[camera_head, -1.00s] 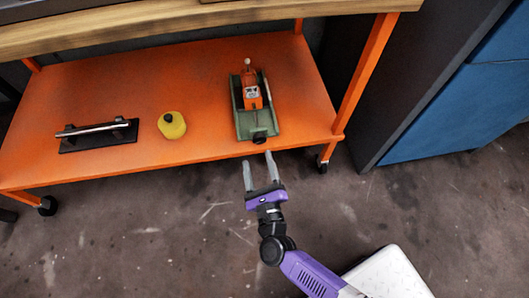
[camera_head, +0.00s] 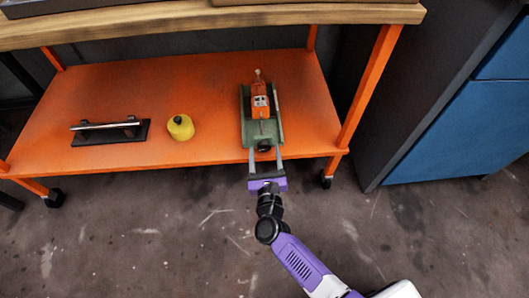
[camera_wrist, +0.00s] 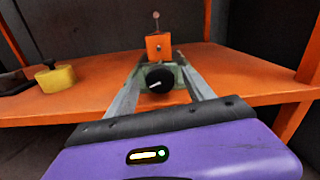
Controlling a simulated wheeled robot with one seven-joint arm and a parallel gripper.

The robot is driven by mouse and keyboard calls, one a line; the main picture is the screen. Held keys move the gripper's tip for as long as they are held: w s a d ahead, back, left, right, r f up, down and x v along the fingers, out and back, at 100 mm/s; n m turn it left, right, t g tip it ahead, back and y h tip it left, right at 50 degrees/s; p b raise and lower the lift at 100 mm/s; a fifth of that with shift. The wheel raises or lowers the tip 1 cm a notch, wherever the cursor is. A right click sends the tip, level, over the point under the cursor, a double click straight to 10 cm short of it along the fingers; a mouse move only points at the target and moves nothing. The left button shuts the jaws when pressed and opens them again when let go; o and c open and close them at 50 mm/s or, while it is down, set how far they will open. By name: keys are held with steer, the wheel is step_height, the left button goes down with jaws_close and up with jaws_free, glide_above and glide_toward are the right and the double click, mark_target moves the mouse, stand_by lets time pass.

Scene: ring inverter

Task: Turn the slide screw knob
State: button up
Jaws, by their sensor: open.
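The slide screw knob (camera_head: 264,146) is a round black knob on the near end of a green slide base (camera_head: 247,126). An orange block (camera_head: 260,100) with a small upright pin stands on the slide. In the wrist view the knob (camera_wrist: 158,78) shows a light mark on its face. My gripper (camera_head: 265,153) is open at the front edge of the orange shelf, pointing at the knob. In the wrist view its two grey fingers (camera_wrist: 159,85) lie to the left and right of the knob. I cannot tell whether either finger touches it.
The orange shelf (camera_head: 215,95) sits under a wooden tabletop (camera_head: 160,22). A yellow rounded object (camera_head: 180,129) and a black plate with a bar handle (camera_head: 110,132) lie to the left. An orange post (camera_head: 368,85) stands at right, near a blue cabinet (camera_head: 450,130).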

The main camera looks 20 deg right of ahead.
steer(key=shift+w+d, duration=0.15)
steer(key=shift+w, duration=0.35)
steer(key=shift+c, duration=0.2)
jaws_close()
steer(key=shift+n, duration=0.4)
steer(key=n, duration=0.2)
steer(key=shift+n, duration=0.3)
steer(key=shift+n+p, duration=0.6)
steer(key=shift+n, duration=1.4)
